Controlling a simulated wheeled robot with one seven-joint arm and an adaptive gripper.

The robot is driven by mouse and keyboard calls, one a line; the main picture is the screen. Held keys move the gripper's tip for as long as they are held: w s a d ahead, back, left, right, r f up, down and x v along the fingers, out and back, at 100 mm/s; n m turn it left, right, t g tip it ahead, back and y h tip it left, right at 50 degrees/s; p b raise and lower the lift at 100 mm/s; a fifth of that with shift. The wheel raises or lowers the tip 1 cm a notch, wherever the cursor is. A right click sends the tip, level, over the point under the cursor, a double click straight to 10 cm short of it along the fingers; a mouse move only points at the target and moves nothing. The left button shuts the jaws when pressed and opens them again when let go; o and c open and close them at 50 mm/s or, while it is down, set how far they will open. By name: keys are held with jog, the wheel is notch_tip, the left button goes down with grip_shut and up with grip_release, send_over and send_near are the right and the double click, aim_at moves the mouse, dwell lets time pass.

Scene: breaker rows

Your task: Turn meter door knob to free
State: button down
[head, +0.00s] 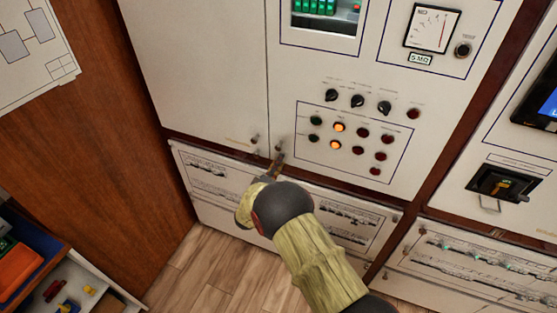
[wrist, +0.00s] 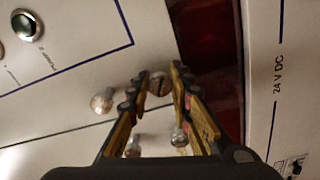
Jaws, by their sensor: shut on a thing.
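The meter door knob (wrist: 158,83) is a small round metal knob with a slot across its face. It sits between my fingertips in the wrist view, near the door's edge beside a dark red-brown strip. My gripper (wrist: 160,82) is shut on it from both sides. In the head view my gripper (head: 280,161) reaches the low inner corner of the meter door (head: 300,185), just right of the vertical seam. The fingertips partly hide the knob there. The knob's exact turn angle is hard to tell.
Another metal knob (head: 255,138) stands left of the seam. The wrist view shows further round knobs (wrist: 102,102) close by, one (wrist: 179,136) near my right finger. Lamps and black rotary switches (head: 358,101) are up to the right. Wood floor (head: 185,265) lies below.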

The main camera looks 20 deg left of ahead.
jog(key=n+p, duration=0.2)
jog(key=n, duration=0.3)
jog(key=shift+a+n, duration=0.1)
jog(key=shift+n, duration=0.2)
dwell(0.4)
jog(key=c, duration=1.6)
grip_release()
jog(key=shift+s, duration=0.15)
jog(key=s, duration=0.7)
jog(key=s+a, duration=0.1)
jog(key=s, duration=0.3)
jog(key=shift+s, duration=0.35)
